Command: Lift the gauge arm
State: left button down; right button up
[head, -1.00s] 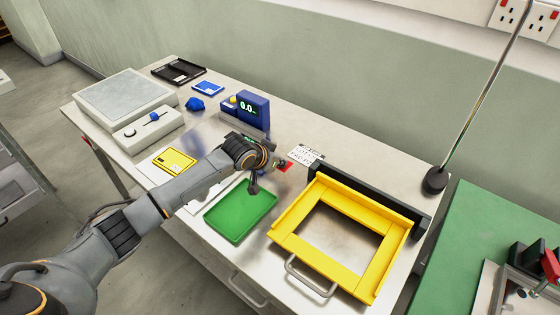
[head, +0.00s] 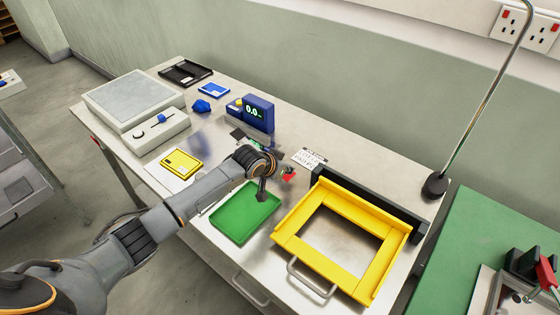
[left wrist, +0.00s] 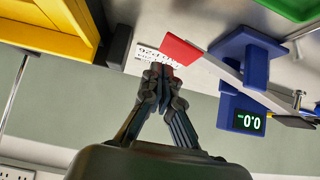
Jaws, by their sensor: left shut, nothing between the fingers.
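The blue gauge (head: 257,113) stands on the bench with its display reading 0.0; it also shows in the left wrist view (left wrist: 245,116). Its grey gauge arm (left wrist: 219,66) runs from the blue stand (left wrist: 243,53) to a red end tab (left wrist: 183,51). The red tab (head: 288,175) shows right of my wrist in the head view, which hides much of the gauge arm. My left gripper (head: 262,194) is shut and empty, pointing down. In the left wrist view its fingertips (left wrist: 160,68) are close to the red tab; contact cannot be told. My right gripper is not in view.
A green tray (head: 243,216) lies below my left gripper. A yellow frame (head: 282,229) with a handle stands right of it, in front of a black bar (head: 372,207). A printed card (head: 308,159) lies behind. A metal rod (head: 480,90) rises at right.

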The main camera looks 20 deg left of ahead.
pick_arm(q)
jog(key=d+b+v, duration=0.2)
jog(key=v, duration=0.9)
jog(key=shift+r, duration=0.3)
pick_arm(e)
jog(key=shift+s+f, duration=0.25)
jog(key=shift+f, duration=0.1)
pick_arm(q)
jog(key=shift+s+d, duration=0.1)
jog(key=shift+d, duration=0.05)
